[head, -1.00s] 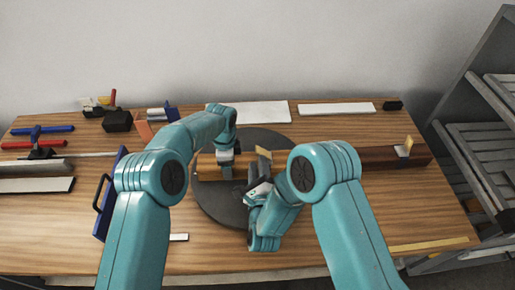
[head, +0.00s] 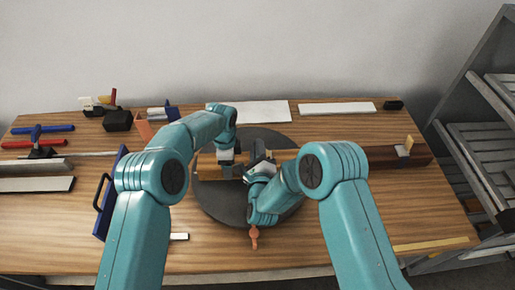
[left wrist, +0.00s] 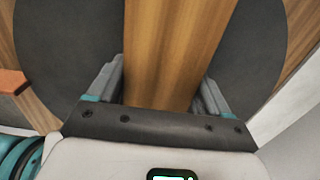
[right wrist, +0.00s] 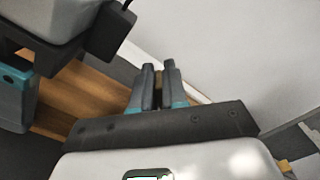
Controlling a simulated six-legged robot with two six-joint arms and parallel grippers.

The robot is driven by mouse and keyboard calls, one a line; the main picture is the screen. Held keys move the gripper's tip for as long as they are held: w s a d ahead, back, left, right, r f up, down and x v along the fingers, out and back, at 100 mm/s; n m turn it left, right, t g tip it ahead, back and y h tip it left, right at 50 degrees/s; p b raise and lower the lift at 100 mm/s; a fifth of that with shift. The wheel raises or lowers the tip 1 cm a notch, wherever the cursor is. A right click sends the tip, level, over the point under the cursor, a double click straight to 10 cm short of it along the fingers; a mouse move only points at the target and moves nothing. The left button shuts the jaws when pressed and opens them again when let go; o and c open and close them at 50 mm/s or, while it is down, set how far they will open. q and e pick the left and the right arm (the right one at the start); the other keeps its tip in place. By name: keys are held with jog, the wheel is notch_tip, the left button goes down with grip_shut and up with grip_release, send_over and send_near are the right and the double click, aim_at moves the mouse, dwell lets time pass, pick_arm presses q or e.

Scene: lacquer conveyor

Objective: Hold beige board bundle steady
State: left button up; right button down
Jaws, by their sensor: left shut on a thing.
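The beige board bundle (head: 208,173) lies across a dark round disc (head: 212,205) at the middle of the table. In the left wrist view the bundle (left wrist: 175,45) runs lengthwise between the fingers. My left gripper (head: 227,172) is shut on it from above, and its fingers also show in the left wrist view (left wrist: 160,92). My right gripper (head: 257,162) is just right of the left one, over the disc, by the bundle. In the right wrist view its fingers (right wrist: 158,85) are close together with a narrow brown strip between; whether they grip it is unclear.
An orange peg-like thing (head: 254,237) shows below my right arm. A dark brown beam (head: 385,158) lies to the right. White boards (head: 250,113) lie at the back.

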jog(key=shift+a+f+n, duration=0.2)
jog(key=shift+f+n, duration=0.1)
jog(key=shift+n, duration=0.4)
jog(key=shift+a+f+n, duration=0.2)
jog(key=shift+f+n, duration=0.1)
jog(key=shift+n, duration=0.4)
jog(key=c, duration=1.2)
grip_release()
jog(key=shift+c, duration=0.2)
jog(key=s, duration=0.7)
jog(key=shift+s, duration=0.3)
jog(key=shift+w+a+r, duration=0.1)
jog(key=shift+w, duration=3.8)
